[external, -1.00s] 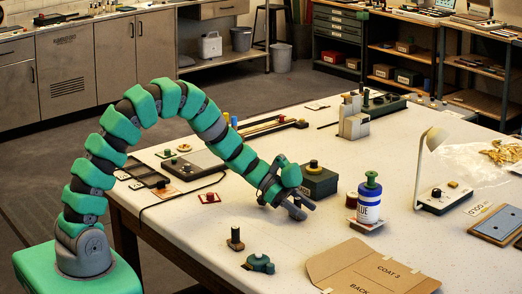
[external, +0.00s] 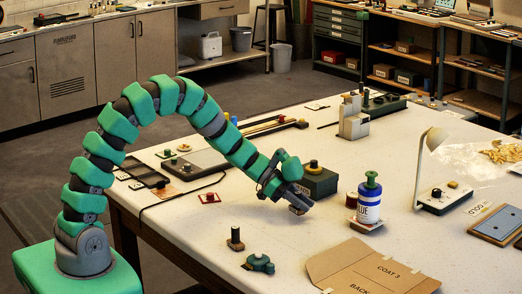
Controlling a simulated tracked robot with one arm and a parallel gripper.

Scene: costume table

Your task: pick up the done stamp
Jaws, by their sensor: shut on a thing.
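My gripper (external: 300,200) is just above the white table, in front of the dark green box. It is shut on a small stamp with a brownish base, the done stamp (external: 297,211), whose base shows just below the fingers. The fingers hide its upper part, and no lettering on it can be read. Whether its base is clear of the table is hard to tell.
The dark green box (external: 319,183) with a knob is close behind my gripper. A blue-and-white glue bottle (external: 368,203) stands to the right. Two small handled pieces, one dark (external: 235,239) and one green (external: 258,264), stand in front. Brown card (external: 370,268) lies front right.

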